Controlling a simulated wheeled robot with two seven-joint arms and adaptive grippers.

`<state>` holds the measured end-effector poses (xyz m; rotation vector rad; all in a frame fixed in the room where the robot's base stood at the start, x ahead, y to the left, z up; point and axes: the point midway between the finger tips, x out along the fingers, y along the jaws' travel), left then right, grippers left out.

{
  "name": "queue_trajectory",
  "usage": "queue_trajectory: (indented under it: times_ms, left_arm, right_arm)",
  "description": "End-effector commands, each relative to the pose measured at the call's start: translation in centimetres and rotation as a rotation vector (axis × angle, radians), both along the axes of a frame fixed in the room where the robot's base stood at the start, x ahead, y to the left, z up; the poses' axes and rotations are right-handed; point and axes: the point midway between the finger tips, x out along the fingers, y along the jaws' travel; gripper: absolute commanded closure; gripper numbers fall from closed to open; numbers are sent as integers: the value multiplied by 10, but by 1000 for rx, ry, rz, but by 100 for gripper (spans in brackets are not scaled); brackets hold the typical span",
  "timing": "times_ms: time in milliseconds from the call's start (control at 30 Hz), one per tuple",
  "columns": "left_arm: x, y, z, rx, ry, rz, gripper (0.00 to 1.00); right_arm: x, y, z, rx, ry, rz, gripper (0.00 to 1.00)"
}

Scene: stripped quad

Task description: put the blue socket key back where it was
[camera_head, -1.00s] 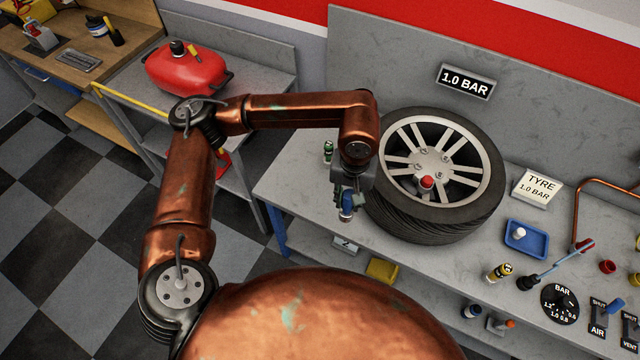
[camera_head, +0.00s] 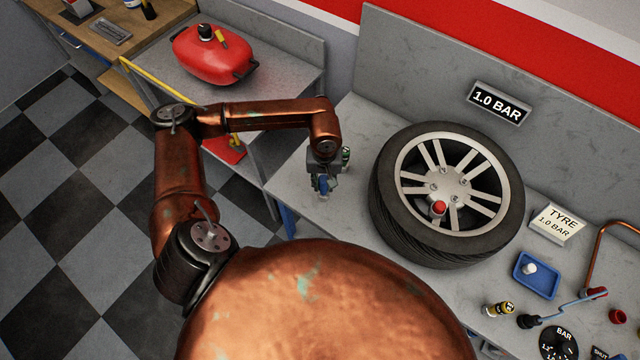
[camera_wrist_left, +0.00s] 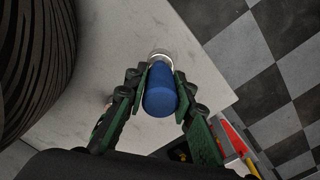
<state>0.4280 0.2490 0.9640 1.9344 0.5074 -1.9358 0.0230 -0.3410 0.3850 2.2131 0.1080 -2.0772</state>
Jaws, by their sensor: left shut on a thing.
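The blue socket key (camera_head: 323,185) is in my left gripper (camera_head: 322,180), over the left end of the grey bench, left of the tyre. In the left wrist view the blue socket key (camera_wrist_left: 160,92) sits between both green-and-black fingers of my left gripper (camera_wrist_left: 158,84), with its silver end pointing away from the camera. I cannot tell whether that end touches the bench. A green socket key (camera_head: 346,155) stands just right of the gripper, partly hidden by it. My right gripper is not in view.
A tyre on a wheel (camera_head: 400,225) lies on the bench (camera_head: 362,112) to the right. The bench ends close to the gripper.

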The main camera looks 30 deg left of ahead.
Motion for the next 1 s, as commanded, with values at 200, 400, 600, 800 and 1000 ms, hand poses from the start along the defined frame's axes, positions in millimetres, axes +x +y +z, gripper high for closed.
queue_trajectory:
  times_ms: [200, 400, 600, 800, 1000]
  left_arm:
    - [14, 17, -26, 0, 0, 4, 100]
    - [19, 24, -35, 1, 0, 5, 100]
    - [20, 25, -62, -1, 3, 4, 100]
    - [21, 25, -69, 0, -1, 2, 100]
    - [21, 25, -72, 0, -1, 3, 100]
  right_arm:
    - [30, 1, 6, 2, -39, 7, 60]
    - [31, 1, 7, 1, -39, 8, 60]
    - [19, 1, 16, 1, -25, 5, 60]
    - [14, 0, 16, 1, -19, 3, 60]
    - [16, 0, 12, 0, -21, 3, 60]
